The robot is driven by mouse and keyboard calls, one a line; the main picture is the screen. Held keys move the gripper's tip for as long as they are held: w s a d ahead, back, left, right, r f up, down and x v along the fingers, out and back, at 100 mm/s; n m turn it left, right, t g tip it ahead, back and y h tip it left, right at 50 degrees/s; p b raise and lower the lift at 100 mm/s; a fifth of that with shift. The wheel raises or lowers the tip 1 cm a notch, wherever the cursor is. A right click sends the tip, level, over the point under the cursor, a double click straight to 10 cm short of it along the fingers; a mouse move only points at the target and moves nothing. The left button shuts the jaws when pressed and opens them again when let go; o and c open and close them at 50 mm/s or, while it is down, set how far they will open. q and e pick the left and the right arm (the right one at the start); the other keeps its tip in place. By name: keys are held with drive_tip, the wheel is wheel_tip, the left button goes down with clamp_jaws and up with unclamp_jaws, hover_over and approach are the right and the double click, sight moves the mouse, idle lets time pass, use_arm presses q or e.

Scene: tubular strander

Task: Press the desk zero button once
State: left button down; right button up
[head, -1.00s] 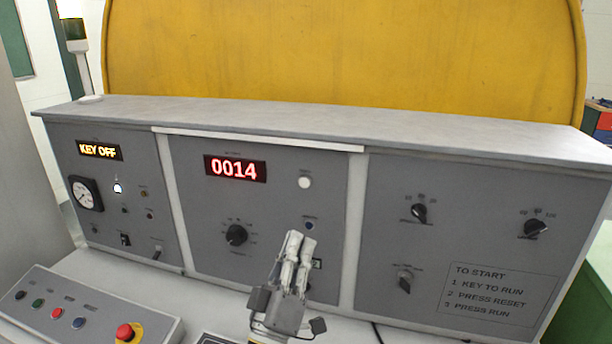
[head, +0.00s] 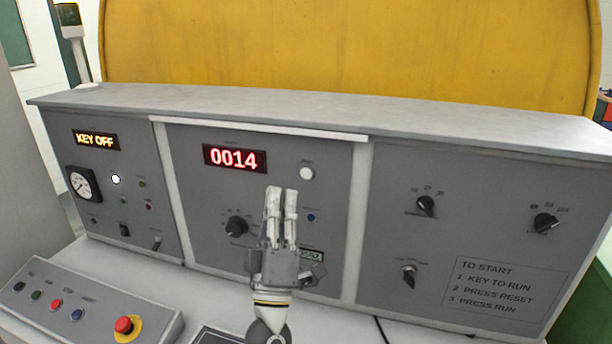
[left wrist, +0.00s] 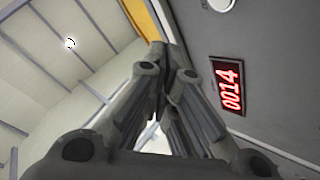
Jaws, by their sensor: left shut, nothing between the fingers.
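The desk's middle panel has a round white button (head: 306,173) right of the red display (head: 235,158), which reads 0014. A smaller blue button (head: 311,217) sits below it. Their labels are too small to read, so I cannot tell which is zero. My left gripper (head: 282,190) is shut and empty, fingers pointing up in front of the panel, left of both buttons. I see no contact with either. In the left wrist view, the shut fingers (left wrist: 172,62) are left of the display (left wrist: 229,87), and the white button (left wrist: 222,4) is cut by the top edge.
A black knob (head: 237,227) is left of my gripper. A sloped button box with a red mushroom button (head: 126,326) stands at front left. The right panel (head: 475,230) is unobstructed.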

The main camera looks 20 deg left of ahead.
sight(307, 173)
use_arm(q)
drive_tip(key=w+b, duration=0.2)
drive_tip(key=w, duration=0.5)
drive_tip(key=shift+d, duration=0.15)
drive_tip(key=shift+w, duration=0.15)
idle(1.2)
drive_tip(key=shift+w, duration=0.25)
drive_tip(key=shift+w+b, duration=0.3)
drive_tip(key=shift+w, duration=0.05)
idle(0.6)
drive_tip(key=shift+s, duration=0.15)
drive_tip(key=shift+s+p, duration=0.35)
drive_tip(key=shift+s, duration=0.3)
